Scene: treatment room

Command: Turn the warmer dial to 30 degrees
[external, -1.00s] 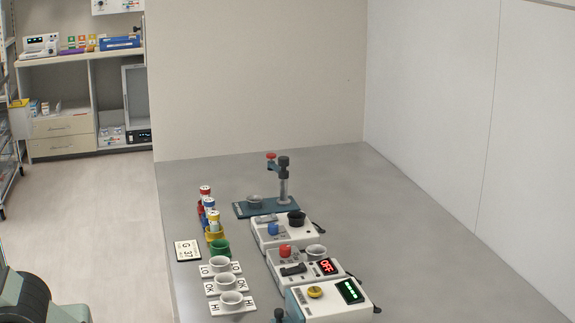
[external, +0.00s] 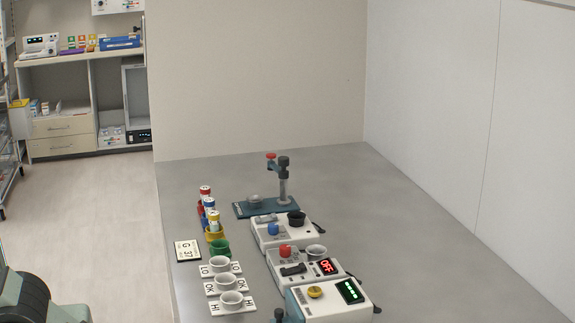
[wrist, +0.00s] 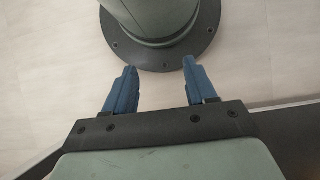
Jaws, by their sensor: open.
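Three white devices stand in a row on the grey table. The far one (external: 284,231) has a blue knob (external: 273,229) and a black round holder on top. The middle one (external: 305,266) has a red knob (external: 285,251), a black switch, a grey cup and a red display (external: 326,267) reading OFF. The near one (external: 330,300) has a yellow knob (external: 314,292) and a lit green display (external: 350,291), too small to read. I cannot tell which is the warmer. My gripper (wrist: 159,67) is open and empty above the floor by my base, away from the devices.
Left of the devices stand white cups on LO, OK and HI plates (external: 245,305), a green cup (external: 219,248), coloured vials (external: 208,208) and a G 37 card (external: 187,250). A teal stand (external: 243,209) is behind. The table's right side is clear.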

